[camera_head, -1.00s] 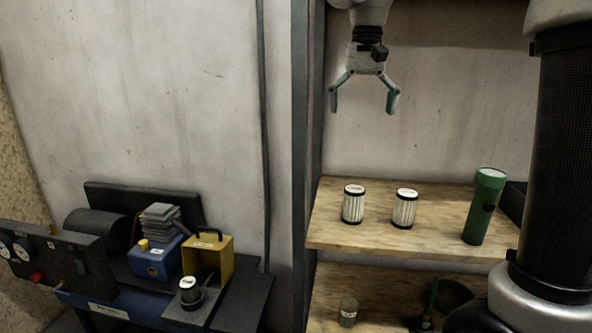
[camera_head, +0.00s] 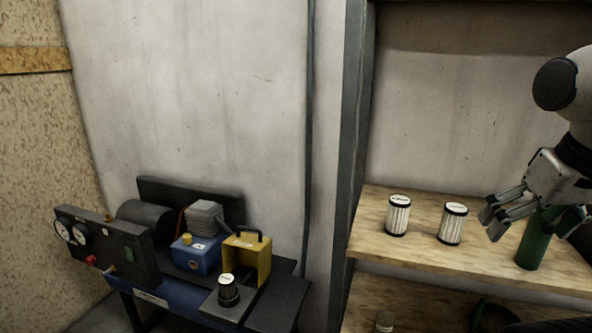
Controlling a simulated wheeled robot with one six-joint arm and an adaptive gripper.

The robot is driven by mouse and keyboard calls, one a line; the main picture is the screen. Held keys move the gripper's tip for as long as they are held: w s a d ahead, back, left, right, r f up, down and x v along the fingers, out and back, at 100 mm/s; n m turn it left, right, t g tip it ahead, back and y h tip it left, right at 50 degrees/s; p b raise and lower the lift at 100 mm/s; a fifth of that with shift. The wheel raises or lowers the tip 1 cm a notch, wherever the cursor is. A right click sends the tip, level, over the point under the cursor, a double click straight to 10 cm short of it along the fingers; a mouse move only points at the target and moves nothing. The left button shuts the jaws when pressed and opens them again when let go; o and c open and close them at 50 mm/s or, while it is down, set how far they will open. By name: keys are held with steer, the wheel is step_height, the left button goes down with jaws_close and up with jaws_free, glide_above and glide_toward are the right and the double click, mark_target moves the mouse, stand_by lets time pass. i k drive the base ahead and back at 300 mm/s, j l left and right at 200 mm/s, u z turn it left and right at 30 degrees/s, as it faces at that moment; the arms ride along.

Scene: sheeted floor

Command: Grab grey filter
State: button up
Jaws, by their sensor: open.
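Two pale, pleated filters with black end rims stand upright on the wooden shelf: a left filter (camera_head: 397,216) and a right filter (camera_head: 452,224). A third, darker filter with a white top (camera_head: 228,290) stands on the dark plate of the bench at the lower left. I cannot tell for sure which one is the grey filter. My gripper (camera_head: 491,224) is open and empty, right of the right filter and apart from it in the picture.
The green flashlight (camera_head: 531,246) stands on the upper shelf (camera_head: 430,254). A dark upright post (camera_head: 350,150) borders the shelf on the left. The bench (camera_head: 150,297) holds a yellow box (camera_head: 259,262), a blue unit (camera_head: 194,255) and a gauge panel (camera_head: 118,250).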

mark_target(227, 281)
steer(key=i+j, duration=0.1)
steer(key=j, duration=0.45)
steer(key=i+j, duration=0.1)
steer(key=j, duration=0.5)
steer(key=i+j, duration=0.1)
steer(key=j, duration=0.45)
steer(key=i+j, duration=0.1)
steer(key=j, duration=0.45)
